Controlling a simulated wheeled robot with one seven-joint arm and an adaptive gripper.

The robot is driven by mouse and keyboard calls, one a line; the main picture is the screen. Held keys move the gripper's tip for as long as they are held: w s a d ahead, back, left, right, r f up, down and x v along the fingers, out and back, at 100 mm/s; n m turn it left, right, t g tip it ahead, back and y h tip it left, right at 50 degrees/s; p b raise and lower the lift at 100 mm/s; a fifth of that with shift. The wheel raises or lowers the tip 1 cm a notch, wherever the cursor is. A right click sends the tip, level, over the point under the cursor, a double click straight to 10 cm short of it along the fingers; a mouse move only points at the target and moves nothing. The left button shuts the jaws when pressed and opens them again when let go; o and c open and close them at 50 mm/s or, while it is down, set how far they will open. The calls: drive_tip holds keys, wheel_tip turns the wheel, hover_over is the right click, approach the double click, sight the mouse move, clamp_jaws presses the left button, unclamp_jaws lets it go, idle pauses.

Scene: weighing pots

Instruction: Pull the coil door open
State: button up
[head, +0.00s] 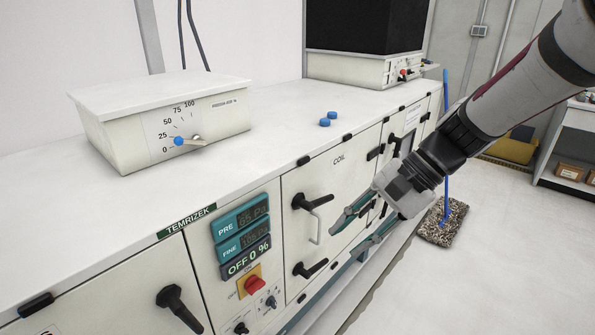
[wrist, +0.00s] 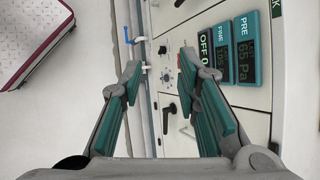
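The coil door (head: 345,185) is a cream front panel marked COIL, and it looks closed in the cabinet front. A thin silver U-shaped handle (head: 316,228) stands on it between an upper black latch (head: 312,202) and a lower black latch (head: 311,268). My gripper (head: 349,242) is open and empty, in front of the door, to the right of the silver handle in the head view. In the wrist view, my gripper (wrist: 158,70) has its teal fingers spread wide. A black latch (wrist: 168,117) and part of the silver handle (wrist: 187,131) show between them, farther off.
The control panel (head: 247,250) with displays and a red knob (head: 254,285) is left of the door. A blue-handled mop (head: 443,222) stands behind my gripper.

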drive_tip(key=w+d+f+m+t+y+b, duration=0.25)
drive_tip(key=w+f+m+b, duration=0.2)
drive_tip(key=w+f, duration=0.4)
drive_tip(key=w+d+f+m+t+y+b, duration=0.2)
drive_tip(key=w+d+f+m+t+b, duration=0.3)
drive_tip(key=w+f, duration=0.4)
drive_tip(key=w+d+f+m+t+y+b, duration=0.3)
drive_tip(key=w+f+m, duration=0.3)
drive_tip(key=w+f, duration=0.3)
drive_tip(key=b, duration=0.3)
hover_over(319, 241)
drive_tip(key=shift+w+f+g, duration=0.2)
drive_tip(key=shift+w+g, duration=0.05)
drive_tip(key=shift+w, duration=0.1)
clamp_jaws()
